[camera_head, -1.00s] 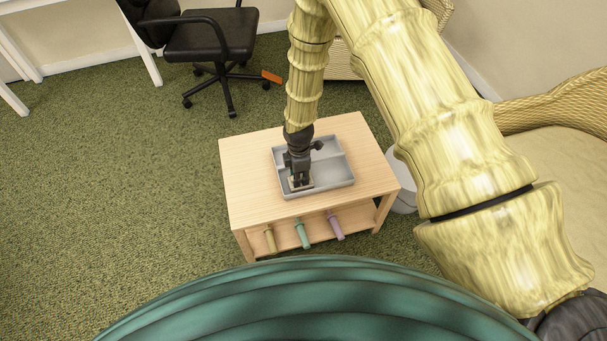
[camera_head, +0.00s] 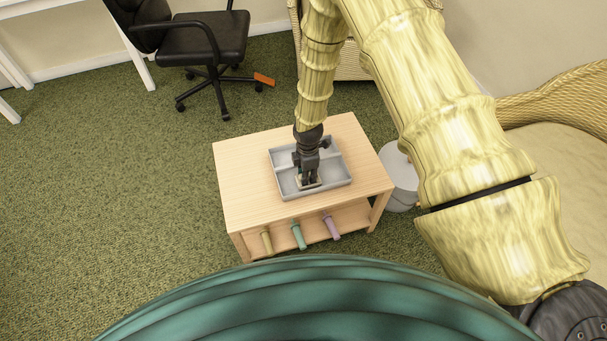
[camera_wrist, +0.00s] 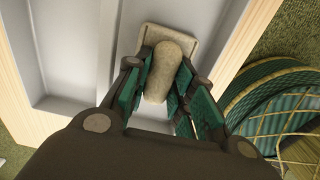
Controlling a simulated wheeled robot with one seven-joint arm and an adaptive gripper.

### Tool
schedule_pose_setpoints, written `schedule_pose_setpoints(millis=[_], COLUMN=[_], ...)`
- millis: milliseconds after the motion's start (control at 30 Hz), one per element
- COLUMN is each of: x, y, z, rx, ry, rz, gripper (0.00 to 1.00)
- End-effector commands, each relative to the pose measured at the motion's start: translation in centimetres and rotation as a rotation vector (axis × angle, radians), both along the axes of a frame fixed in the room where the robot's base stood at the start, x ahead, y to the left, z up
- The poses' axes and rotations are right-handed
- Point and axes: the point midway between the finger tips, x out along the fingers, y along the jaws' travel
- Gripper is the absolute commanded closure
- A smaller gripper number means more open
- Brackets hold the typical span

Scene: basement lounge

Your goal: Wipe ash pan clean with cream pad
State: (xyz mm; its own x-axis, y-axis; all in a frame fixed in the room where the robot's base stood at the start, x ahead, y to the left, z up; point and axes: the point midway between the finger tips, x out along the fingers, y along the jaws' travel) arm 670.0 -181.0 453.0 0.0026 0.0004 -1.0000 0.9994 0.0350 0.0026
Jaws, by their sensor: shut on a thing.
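The grey ash pan (camera_head: 341,176) lies on the small wooden table, with a raised divider inside; it also shows in the wrist view (camera_wrist: 60,50). My gripper (camera_head: 309,180) points down into the pan's near part. In the wrist view my gripper (camera_wrist: 160,88) is shut on the rounded handle of the cream pad (camera_wrist: 184,42). The pad's flat base lies at the pan floor; whether it touches cannot be told. In the head view only a sliver of the pad (camera_head: 316,186) shows beneath the fingers. I see no distinct ash in the pan.
The wooden table (camera_head: 240,180) has bare top around the pan. Yellow, teal (camera_head: 298,236) and purple (camera_head: 331,228) handled things sit on its lower shelf. A grey bin (camera_head: 402,180) stands right of it, a wicker sofa (camera_head: 560,130) further right, a black chair (camera_head: 205,45) behind.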

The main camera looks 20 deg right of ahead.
Motion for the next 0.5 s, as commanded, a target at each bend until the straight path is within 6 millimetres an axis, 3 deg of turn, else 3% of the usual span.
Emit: schedule_pose_setpoints(millis=[300,500], x=[-0.1,-0.1], y=[-2.4,-2.9], z=[0.0,0.0], rx=[-0.002,-0.002], ry=[0.004,0.003], rz=[-0.002,-0.002], gripper=[0.95,0.95])
